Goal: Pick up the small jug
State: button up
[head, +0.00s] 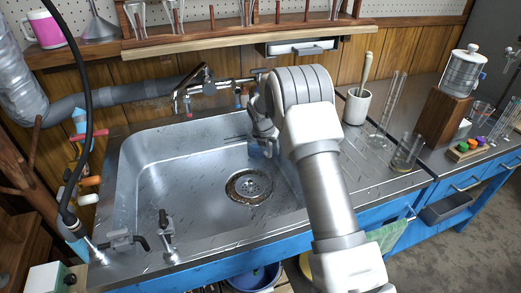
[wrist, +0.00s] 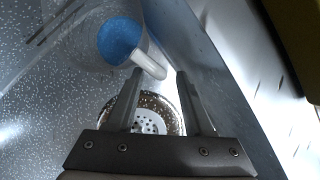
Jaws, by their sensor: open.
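In the wrist view a small jug (wrist: 122,42) with a blue inside lies ahead of my gripper (wrist: 160,74), at upper left of the fingers. Its pale handle (wrist: 149,61) points towards the gap between the fingertips. My gripper is open, with nothing held between its fingers. I cannot tell whether the handle end is between the tips or just beyond them.
The steel sink (head: 140,190) surrounds the drain (head: 249,186), which also shows below the fingers in the wrist view (wrist: 150,122). A tap (head: 188,88) stands at the back. A white pot (head: 357,106) and glassware stand on the right counter. The left basin floor is clear.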

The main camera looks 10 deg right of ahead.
jog(key=shift+w+d+f, duration=0.1)
jog(key=shift+w+f, duration=0.15)
jog(key=shift+f, duration=0.4)
jog(key=shift+c, duration=0.3)
grip_shut()
jog(key=shift+r, duration=0.1)
dwell(0.5)
